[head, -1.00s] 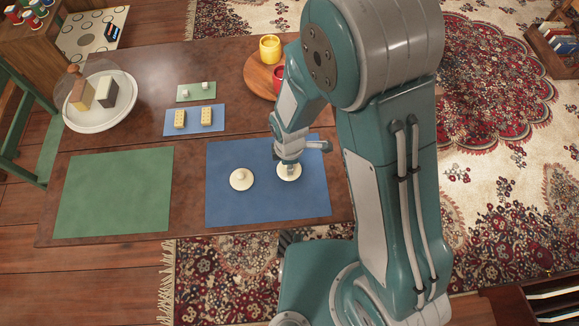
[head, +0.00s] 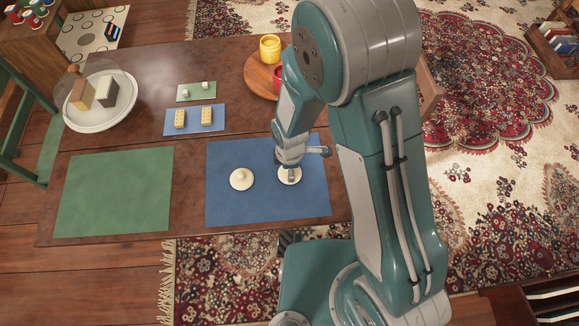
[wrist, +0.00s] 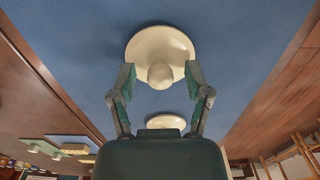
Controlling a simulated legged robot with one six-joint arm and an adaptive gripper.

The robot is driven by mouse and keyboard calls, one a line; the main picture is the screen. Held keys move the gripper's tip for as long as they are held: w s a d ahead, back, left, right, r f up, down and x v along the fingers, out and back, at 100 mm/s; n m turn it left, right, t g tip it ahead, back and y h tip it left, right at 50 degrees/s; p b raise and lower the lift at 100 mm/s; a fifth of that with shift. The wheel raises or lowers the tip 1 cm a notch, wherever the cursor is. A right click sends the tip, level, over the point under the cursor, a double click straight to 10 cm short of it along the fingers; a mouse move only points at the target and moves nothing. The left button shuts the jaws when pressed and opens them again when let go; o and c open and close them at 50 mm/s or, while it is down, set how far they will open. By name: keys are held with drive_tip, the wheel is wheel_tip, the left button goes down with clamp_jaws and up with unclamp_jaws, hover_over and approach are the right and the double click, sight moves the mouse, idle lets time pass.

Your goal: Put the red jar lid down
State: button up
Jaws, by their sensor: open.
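No red jar lid shows; the two round knobbed lids on the blue mat (head: 222,208) are cream. The right lid (head: 286,182) lies flat, partly covered by my gripper (head: 291,177) in the head view. In the wrist view my gripper (wrist: 160,76) is open, with a finger on each side of the knob of the nearer lid (wrist: 160,42). The left lid (head: 241,180) lies apart on the same mat; a second lid also shows in the wrist view (wrist: 165,121).
An empty green mat (head: 112,195) lies to the left.

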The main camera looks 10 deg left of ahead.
drive_tip(key=w+d+r+m+t, duration=0.1)
drive_tip(key=d+r+m, duration=0.15)
drive_tip(key=r, duration=0.75)
drive_tip(key=d+r+m, duration=0.2)
drive_tip(key=d+r, duration=0.1)
drive_tip(key=r, duration=0.7)
drive_tip(key=s+d+r+m+t, duration=0.2)
drive_tip(key=s+d+r+m, duration=0.2)
drive_tip(key=d+r+m, duration=0.3)
drive_tip(key=s+d+r+m+t, duration=0.2)
drive_tip(key=s+d+r+m, duration=0.3)
drive_tip(key=d+r+m, duration=0.3)
drive_tip(key=shift+s+m+t, duration=0.2)
drive_tip(key=shift+m+t, duration=0.1)
drive_tip(key=shift+m, duration=0.35)
